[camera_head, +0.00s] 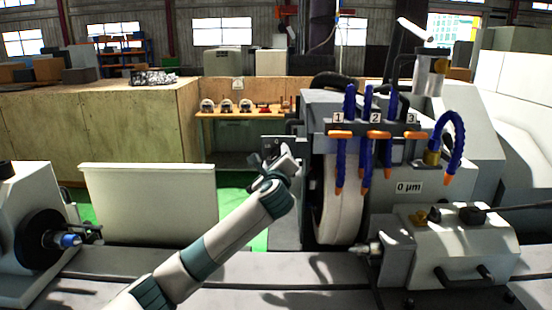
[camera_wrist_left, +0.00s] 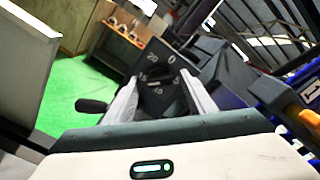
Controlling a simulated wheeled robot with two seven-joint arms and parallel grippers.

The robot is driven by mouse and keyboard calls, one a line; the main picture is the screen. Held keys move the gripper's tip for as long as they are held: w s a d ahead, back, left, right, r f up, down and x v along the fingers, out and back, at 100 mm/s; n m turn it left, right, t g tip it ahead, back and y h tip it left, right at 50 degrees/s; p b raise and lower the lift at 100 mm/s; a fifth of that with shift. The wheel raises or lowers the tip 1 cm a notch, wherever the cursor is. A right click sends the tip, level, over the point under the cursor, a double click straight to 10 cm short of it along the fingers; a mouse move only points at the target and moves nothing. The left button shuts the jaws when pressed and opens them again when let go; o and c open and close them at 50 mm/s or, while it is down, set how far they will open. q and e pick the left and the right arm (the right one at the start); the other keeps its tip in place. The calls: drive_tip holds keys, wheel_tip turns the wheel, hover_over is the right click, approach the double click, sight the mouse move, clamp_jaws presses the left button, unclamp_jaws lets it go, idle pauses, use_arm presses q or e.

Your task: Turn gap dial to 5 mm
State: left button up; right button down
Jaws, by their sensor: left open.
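The gap dial (camera_wrist_left: 157,80) is a dark round knob on a grey plate in the left wrist view. White numbers 0, 5, 10, 15 and 20 ring it. Which number its mark points at is too small to tell. My left gripper (camera_wrist_left: 160,92) is open, with one pale finger on each side of the dial. Whether the fingers touch it I cannot tell. In the head view my left gripper (camera_head: 275,168) is in front of the dial's plate (camera_head: 270,142) and hides the dial. My right gripper is not in view.
The grinding wheel (camera_head: 337,205) stands right of my left gripper, with blue coolant hoses (camera_head: 365,135) above it. A dark handle (camera_wrist_left: 92,106) sticks out left of the fingers in the wrist view. A pale panel (camera_head: 150,200) stands to the left.

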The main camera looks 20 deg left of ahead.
use_arm(q)
drive_tip(key=c, duration=1)
drive_tip(key=shift+f+n, duration=0.1)
drive_tip(key=shift+n, duration=0.2)
drive_tip(key=shift+c, duration=0.2)
drive_tip(key=shift+f+n+b, duration=0.1)
drive_tip(key=shift+n+b, duration=0.75)
drive_tip(key=shift+n, duration=0.35)
drive_tip(key=n+b, duration=0.1)
drive_tip(key=n, duration=0.2)
drive_tip(key=shift+b, duration=0.3)
drive_tip(key=n+b, duration=0.1)
drive_tip(key=n, duration=0.3)
drive_tip(key=shift+f, duration=0.1)
drive_tip(key=shift+d+f+n+b, duration=0.1)
drive_tip(key=shift+n+b, duration=1.1)
drive_tip(key=shift+n, duration=3.75)
drive_tip(key=shift+d+n+b, duration=0.1)
drive_tip(key=shift+n+b, duration=1.1)
drive_tip(key=shift+n, duration=3.75)
